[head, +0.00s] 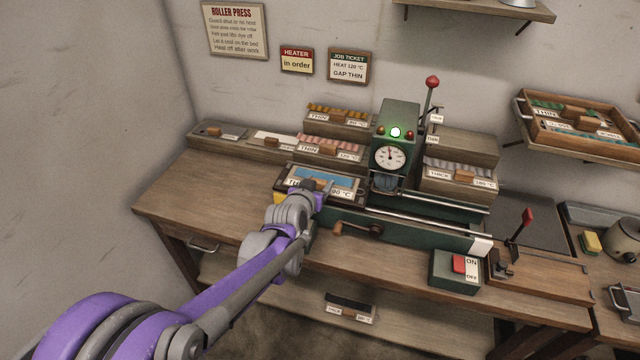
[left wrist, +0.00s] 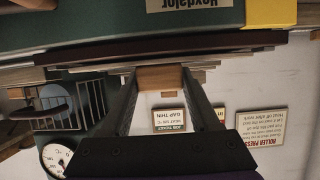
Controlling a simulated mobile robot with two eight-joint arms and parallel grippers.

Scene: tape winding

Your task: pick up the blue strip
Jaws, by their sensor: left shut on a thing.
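My left gripper (head: 319,190) reaches in from the front left and partly hides the strip and label. In the left wrist view my left gripper (left wrist: 158,95) is shut on a wooden block handle (left wrist: 158,78) beneath a dark flat piece (left wrist: 160,47). I cannot tell whether the strip is raised clear of the box. My right gripper is not in view.
More labelled strip boxes (head: 338,126) stand behind, and others (head: 460,172) stand right of the press. A crank (head: 357,230) and an ON/OFF switch box (head: 455,272) are at the front. The bench's left part (head: 190,190) is clear.

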